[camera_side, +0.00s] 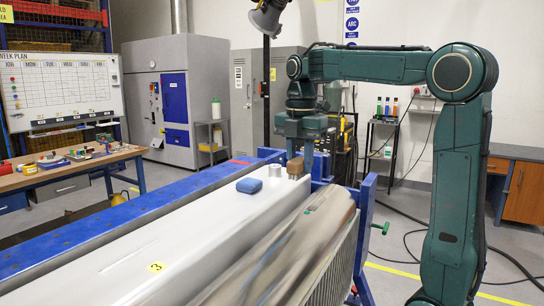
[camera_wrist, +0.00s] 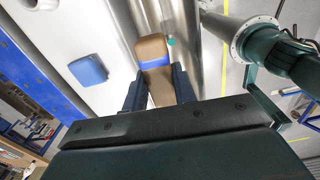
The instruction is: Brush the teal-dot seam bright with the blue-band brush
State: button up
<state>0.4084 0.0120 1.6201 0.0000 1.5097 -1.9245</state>
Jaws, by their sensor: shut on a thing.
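My gripper (camera_wrist: 156,88) is shut on the blue-band brush (camera_wrist: 152,50), a tan wooden block with a blue band across it. In the side view the gripper (camera_side: 299,150) points down at the far end of the workpiece, and the brown brush (camera_side: 295,167) shows beneath it. The teal dot (camera_wrist: 171,42) lies just right of the brush in the wrist view, on the shiny metal beside the white panel (camera_side: 190,235). The seam under the brush is hidden, and I cannot tell whether the bristles touch it.
A blue rounded block (camera_side: 249,185) sits on the white panel, left of the brush; it also shows in the wrist view (camera_wrist: 88,70). A yellow tag marked 3 (camera_side: 156,267) is nearer the camera. Blue jig rails (camera_side: 100,235) and a curved shiny metal sheet (camera_side: 290,250) flank the panel.

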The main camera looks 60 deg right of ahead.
jog(key=shift+s+d+f, duration=0.25)
jog(key=shift+s, duration=0.35)
jog(key=shift+s+d+f, duration=0.2)
jog(key=shift+s, duration=0.4)
jog(key=shift+f, duration=0.1)
